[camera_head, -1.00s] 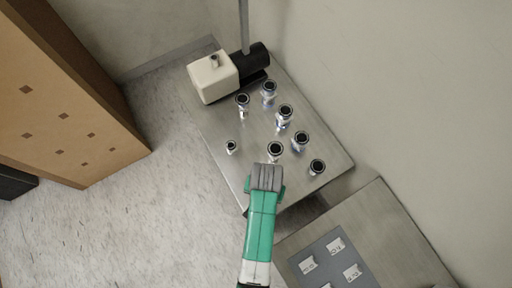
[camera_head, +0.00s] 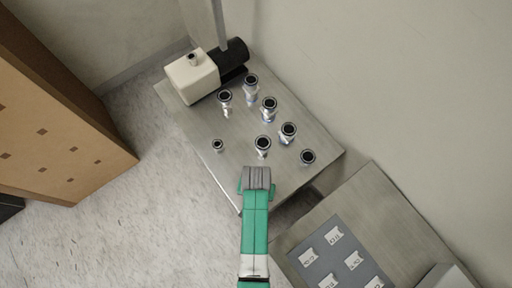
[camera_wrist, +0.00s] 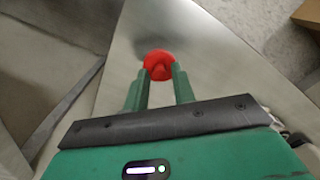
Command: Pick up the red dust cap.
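The red dust cap (camera_wrist: 159,63) shows in the wrist view as a small round red piece with a narrower knob toward me. My gripper (camera_wrist: 161,74) has its two green fingers close together on either side of the knob, and it looks shut on the cap. The cap is over the grey metal table top, with a dark shadow beside it; its height above the table is hard to tell. In the head view my gripper (camera_head: 257,172) is at the table's near edge, and the cap is hidden beneath it.
Several metal fittings with dark tops stand on the metal table (camera_head: 190,118), the nearest (camera_head: 263,145) just beyond my gripper. A cream and black pump (camera_head: 193,78) sits at the far end. A second table (camera_head: 370,205) with a grey labelled mat is at lower right.

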